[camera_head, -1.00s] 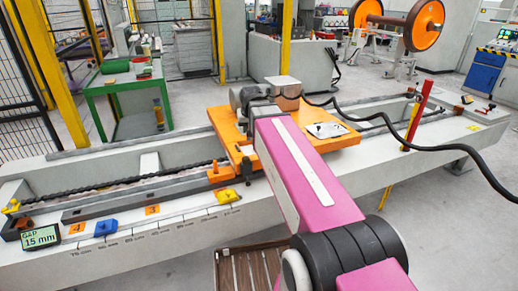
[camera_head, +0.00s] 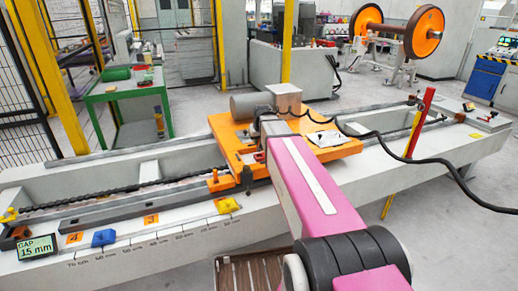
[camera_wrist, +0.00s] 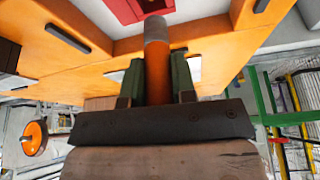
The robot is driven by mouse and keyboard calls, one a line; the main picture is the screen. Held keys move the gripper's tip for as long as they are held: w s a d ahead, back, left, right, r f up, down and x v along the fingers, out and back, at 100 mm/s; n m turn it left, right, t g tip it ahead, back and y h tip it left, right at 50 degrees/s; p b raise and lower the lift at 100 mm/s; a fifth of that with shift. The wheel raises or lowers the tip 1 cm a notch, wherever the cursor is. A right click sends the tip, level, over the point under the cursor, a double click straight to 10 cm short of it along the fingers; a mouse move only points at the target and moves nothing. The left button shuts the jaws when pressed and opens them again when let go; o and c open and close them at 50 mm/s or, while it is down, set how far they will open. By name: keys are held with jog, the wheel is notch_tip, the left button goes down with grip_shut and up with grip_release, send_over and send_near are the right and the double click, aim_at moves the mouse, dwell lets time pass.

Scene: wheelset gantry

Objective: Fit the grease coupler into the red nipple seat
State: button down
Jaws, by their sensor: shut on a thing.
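In the wrist view, my gripper (camera_wrist: 157,85) is shut on the grease coupler (camera_wrist: 156,68), an orange cylinder with a grey tip, held between green finger pads. The coupler's tip points towards the red nipple seat (camera_wrist: 124,10), which has a dark opening and sits at the top edge on a pale panel. The tip overlaps the seat's lower edge in the picture; I cannot tell whether they touch. In the head view, a small red part (camera_head: 260,157), perhaps the seat, shows on the orange carriage (camera_head: 228,140) beside my pink arm. The arm hides most of my gripper there.
The carriage rides on a long pale gantry bed (camera_head: 150,250) with a grey motor (camera_head: 250,104) on top. A black cable (camera_head: 420,163) hangs across the right side. A display (camera_head: 37,247) reads GAP 15 mm.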

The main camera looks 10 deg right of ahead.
jog(key=shift+d+f, duration=0.1)
jog(key=shift+f, duration=1.95)
jog(key=c, duration=0.9)
grip_release()
jog(key=shift+c, duration=0.2)
jog(key=shift+r, duration=0.1)
jog(key=v, duration=1.1)
jog(key=shift+r, duration=0.4)
jog(key=shift+s, duration=0.2)
